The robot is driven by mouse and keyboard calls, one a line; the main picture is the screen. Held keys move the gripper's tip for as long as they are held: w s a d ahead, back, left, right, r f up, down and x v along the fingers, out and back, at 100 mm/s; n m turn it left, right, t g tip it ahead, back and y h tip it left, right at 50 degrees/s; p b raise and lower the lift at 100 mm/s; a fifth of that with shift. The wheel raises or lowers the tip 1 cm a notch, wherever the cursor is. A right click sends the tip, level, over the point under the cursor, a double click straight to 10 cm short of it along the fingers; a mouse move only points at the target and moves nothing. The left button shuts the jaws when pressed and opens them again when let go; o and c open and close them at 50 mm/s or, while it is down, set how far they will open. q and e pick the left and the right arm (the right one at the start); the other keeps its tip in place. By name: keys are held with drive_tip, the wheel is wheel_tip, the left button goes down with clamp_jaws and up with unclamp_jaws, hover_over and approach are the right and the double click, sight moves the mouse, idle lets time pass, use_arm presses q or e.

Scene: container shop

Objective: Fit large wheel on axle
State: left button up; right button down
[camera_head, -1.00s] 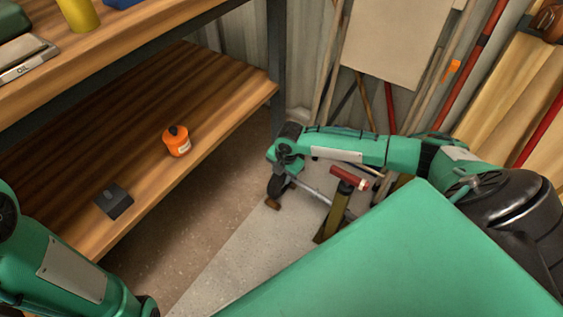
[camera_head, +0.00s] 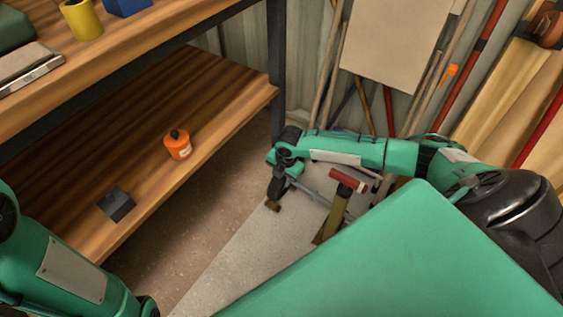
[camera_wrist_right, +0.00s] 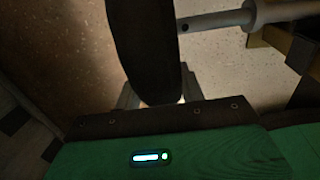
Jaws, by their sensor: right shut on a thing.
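The large wheel is dark and upright in my right gripper, small in the head view (camera_head: 277,187). In the right wrist view the wheel (camera_wrist_right: 145,45) shows nearly edge-on. My right gripper (camera_wrist_right: 158,98) is shut on its lower rim, one finger on each side. The grey axle (camera_wrist_right: 212,21) comes in from the right, with a thicker collar, and its end meets or nearly meets the wheel's right face. I cannot tell whether it enters the hub. In the head view the axle (camera_head: 318,196) runs beside the stand. My left gripper is out of view.
A post with a red top (camera_head: 347,181) stands beside the axle, close to my right forearm. A wooden shelf at left carries an orange bottle (camera_head: 178,145) and a dark block (camera_head: 116,204). Poles and a board (camera_head: 388,45) lean at the back wall.

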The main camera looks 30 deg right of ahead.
drive_tip(key=shift+s+r, duration=0.1)
drive_tip(key=shift+s, duration=0.05)
drive_tip(key=shift+s+d+f+p, duration=0.1)
drive_tip(key=shift+s+d+p, duration=0.15)
drive_tip(key=shift+s+p, duration=0.25)
drive_tip(key=shift+s+d+f+p, duration=0.1)
drive_tip(key=shift+s+d+p, duration=0.1)
drive_tip(key=shift+s+p, duration=0.25)
idle(0.3)
drive_tip(key=shift+p, duration=0.5)
